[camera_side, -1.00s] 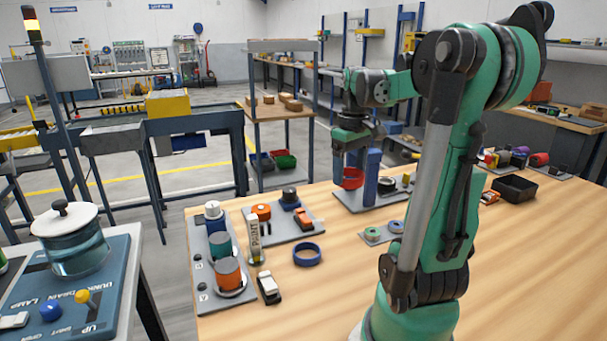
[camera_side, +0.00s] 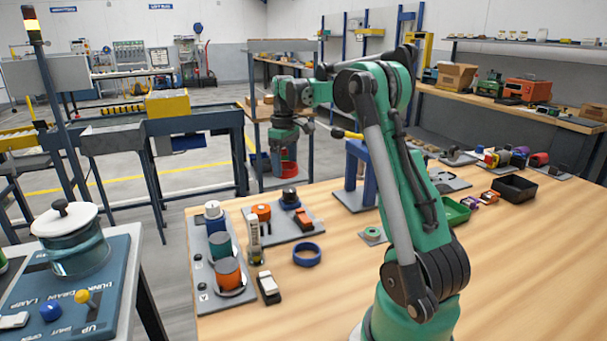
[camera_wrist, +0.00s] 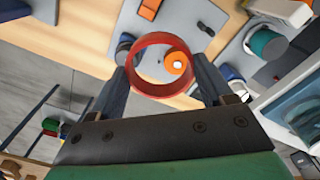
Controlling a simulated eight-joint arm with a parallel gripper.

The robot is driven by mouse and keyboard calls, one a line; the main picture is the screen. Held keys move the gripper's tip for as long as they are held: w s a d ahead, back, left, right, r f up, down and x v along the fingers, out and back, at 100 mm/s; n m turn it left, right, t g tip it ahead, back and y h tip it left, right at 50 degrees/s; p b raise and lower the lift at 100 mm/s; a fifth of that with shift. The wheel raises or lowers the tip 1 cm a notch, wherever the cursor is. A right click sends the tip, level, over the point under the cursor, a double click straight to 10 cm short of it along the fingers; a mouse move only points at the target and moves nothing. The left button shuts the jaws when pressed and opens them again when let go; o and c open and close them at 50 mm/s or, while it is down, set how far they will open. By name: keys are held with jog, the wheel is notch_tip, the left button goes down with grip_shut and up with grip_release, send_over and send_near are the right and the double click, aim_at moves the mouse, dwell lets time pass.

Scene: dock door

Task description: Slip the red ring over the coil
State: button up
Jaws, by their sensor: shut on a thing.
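The red ring (camera_side: 289,168) is held by my gripper (camera_side: 284,152), in the air beyond the table's back edge in the side view. The wrist view shows the red ring (camera_wrist: 160,91) between the two dark fingers of my gripper (camera_wrist: 163,68), its opening facing the camera. An orange cylinder (camera_side: 228,275), which looks like the coil, stands upright on a grey plate at the table's front left, well apart from the ring. A teal cylinder (camera_side: 220,245) stands just behind it; it also shows at upper right in the wrist view (camera_wrist: 267,43).
A second grey plate (camera_side: 283,230) carries an orange knob (camera_side: 262,212), a dark knob (camera_side: 290,195) and an orange block (camera_side: 304,219). A blue ring (camera_side: 307,255), a tall tube (camera_side: 254,240) and a blue stand (camera_side: 360,170) are nearby. The front middle of the table is clear.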

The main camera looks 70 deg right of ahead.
jog(key=n, duration=0.2)
send_over(261, 207)
notch_tip(261, 207, down, 5)
jog(key=shift+f, duration=3.55)
jog(key=shift+f, duration=0.15)
jog(key=o, duration=1.2)
jog(key=shift+c, duration=0.2)
jog(key=shift+r, duration=4.05)
